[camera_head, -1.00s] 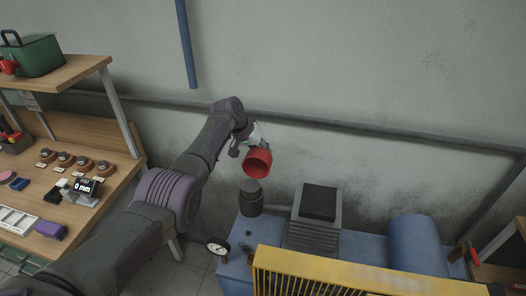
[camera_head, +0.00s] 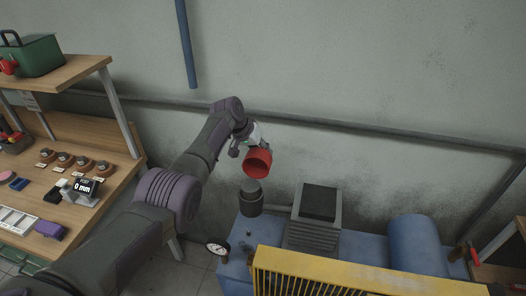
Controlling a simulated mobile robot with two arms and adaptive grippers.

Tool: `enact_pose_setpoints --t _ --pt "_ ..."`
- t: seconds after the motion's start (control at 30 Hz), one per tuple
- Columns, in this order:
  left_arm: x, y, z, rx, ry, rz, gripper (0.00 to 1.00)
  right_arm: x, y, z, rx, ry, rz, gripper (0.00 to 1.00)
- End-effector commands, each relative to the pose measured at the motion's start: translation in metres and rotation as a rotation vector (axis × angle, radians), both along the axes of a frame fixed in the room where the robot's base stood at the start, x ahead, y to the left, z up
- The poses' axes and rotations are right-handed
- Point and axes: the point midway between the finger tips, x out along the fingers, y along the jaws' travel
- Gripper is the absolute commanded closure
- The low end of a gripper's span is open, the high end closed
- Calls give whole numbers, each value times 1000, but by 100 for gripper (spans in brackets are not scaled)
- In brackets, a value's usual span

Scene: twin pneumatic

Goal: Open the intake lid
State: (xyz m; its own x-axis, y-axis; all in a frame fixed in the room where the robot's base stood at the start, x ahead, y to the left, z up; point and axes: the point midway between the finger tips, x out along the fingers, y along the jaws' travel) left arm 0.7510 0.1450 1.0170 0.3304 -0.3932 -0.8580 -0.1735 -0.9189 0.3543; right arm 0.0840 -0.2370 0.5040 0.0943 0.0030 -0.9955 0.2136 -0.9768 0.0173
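My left arm reaches in from the lower left, and its gripper (camera_head: 250,139) appears shut on a red cup-shaped cap (camera_head: 258,163). The cap is tilted, with its open hollow side facing the camera. It is held in the air, just above and apart from a dark upright cylinder (camera_head: 251,198) on the blue machine (camera_head: 352,246); the cap looks like the intake lid. The fingertips are small and partly hidden behind the cap. My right gripper is not in view.
A yellow slatted guard (camera_head: 345,275) runs along the machine's front. A grey box with a dark top (camera_head: 318,204) stands right of the cylinder, and a gauge (camera_head: 217,248) is at lower left. A wooden workbench (camera_head: 113,180) fills the left; the wall is behind.

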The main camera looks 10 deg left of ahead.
Motion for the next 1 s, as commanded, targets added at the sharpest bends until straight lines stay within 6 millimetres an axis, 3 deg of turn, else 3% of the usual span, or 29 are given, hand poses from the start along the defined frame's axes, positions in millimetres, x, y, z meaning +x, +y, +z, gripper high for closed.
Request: enact_pose_setpoints --t 0.03,0.3,0.33,0.47,0.77,1.0 --pt "-7 2 -16 11 27 -6 100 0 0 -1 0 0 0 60" --pt "-8 2 -16 11 27 -6 100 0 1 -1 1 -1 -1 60" --pt "-7 2 -16 11 27 -6 73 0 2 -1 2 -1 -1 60" --pt "-8 1 -15 10 28 -5 52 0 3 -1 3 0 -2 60" --pt "-7 2 -12 9 24 -5 52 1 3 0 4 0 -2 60" --pt "-5 7 6 7 19 -3 52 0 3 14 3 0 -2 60"
